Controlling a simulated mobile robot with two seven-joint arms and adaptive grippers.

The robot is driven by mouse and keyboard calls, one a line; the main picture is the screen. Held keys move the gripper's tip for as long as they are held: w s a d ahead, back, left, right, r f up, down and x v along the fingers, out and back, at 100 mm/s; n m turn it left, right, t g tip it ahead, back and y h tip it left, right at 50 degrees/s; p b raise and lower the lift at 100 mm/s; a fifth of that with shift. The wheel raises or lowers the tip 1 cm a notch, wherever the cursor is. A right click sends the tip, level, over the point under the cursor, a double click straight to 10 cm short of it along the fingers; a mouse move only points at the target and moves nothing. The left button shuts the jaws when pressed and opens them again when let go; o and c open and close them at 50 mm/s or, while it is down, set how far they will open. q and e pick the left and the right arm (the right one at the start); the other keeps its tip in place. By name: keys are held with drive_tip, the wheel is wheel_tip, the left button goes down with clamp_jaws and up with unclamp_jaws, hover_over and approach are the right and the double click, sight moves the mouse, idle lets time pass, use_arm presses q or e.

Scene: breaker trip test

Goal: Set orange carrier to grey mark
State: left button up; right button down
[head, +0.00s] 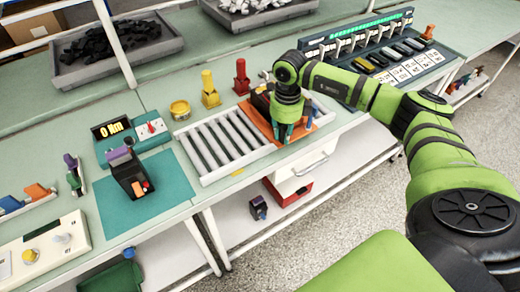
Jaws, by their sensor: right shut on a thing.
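The orange carrier (256,121) sits at the right end of a roller conveyor (216,141) with white rails, with a dark object partly hidden on it. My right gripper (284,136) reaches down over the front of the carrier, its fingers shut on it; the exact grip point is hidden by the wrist. I cannot make out a grey mark clearly on the conveyor. My left gripper is out of view.
Bare rollers lie left of the carrier. Behind stand a red post (241,78), a yellow post (209,89) and a yellow tin (180,109). A dark breaker (131,176) stands on a teal mat (167,205) at left. A switch panel (372,52) is behind right.

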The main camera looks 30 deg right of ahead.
drive_tip(key=d+b, duration=0.2)
drive_tip(key=d, duration=0.4)
drive_tip(key=shift+w+d+f, duration=0.1)
drive_tip(key=shift+d, duration=0.8)
drive_tip(key=shift+d+r, duration=0.15)
drive_tip(key=shift+r, duration=0.05)
drive_tip(key=c, duration=1.1)
unclamp_jaws()
drive_tip(key=shift+d, duration=0.1)
drive_tip(key=shift+w+r, duration=0.1)
drive_tip(key=shift+r, duration=0.3)
wheel_tip(320, 180, up, 11)
drive_tip(key=shift+r, duration=0.1)
